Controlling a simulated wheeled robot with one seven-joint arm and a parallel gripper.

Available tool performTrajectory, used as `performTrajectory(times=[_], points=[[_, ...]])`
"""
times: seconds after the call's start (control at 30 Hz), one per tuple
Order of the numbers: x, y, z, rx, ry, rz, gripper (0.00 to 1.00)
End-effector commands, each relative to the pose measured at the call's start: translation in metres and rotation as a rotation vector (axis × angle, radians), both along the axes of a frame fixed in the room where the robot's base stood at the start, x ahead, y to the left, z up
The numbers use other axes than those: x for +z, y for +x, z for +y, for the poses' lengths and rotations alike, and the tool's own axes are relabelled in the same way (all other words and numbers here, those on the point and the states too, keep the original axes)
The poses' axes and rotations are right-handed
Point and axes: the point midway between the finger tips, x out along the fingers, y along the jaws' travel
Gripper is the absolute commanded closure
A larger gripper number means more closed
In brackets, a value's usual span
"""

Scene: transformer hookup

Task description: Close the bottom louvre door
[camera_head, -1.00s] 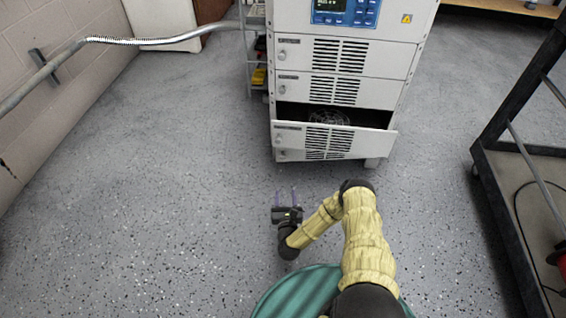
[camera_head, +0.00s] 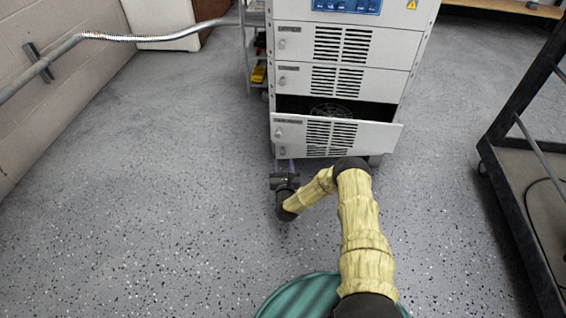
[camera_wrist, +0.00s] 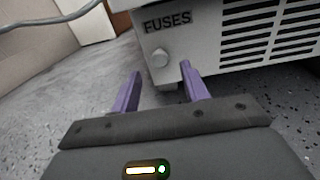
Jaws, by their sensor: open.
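The bottom louvre door (camera_head: 374,138) is the lowest light-grey panel of the cabinet. It stands partly open, with its top edge out from the frame and a dark gap above it where a round fan guard (camera_head: 333,110) shows. In the wrist view the door's face (camera_wrist: 205,35) carries a FUSES label, a round knob (camera_wrist: 160,58) and black louvre slots. My gripper (camera_head: 285,165) is low at the door's left end, just in front of it. In the wrist view its two purple fingers (camera_wrist: 161,71) are apart and empty, one either side below the knob. Contact with the door cannot be told.
Shut louvre panels (camera_head: 390,53) and a blue control panel (camera_head: 347,6) are above the door. A dark-framed cart (camera_head: 500,165) stands at the right. A pipe (camera_head: 150,38) runs along the left wall. The speckled floor in front and left is clear.

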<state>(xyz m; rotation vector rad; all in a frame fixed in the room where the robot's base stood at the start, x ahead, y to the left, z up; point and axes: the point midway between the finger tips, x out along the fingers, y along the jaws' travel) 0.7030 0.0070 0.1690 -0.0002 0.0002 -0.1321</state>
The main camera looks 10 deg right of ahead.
Motion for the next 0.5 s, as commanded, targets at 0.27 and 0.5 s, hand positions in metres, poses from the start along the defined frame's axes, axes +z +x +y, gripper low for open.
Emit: performTrajectory(times=[0.27,0.5], points=[[-0.002,0.036,-0.004,0.001,0.000,-0.002,0.55],[0.000,0.040,-0.005,0.000,0.001,0.000,0.55]])
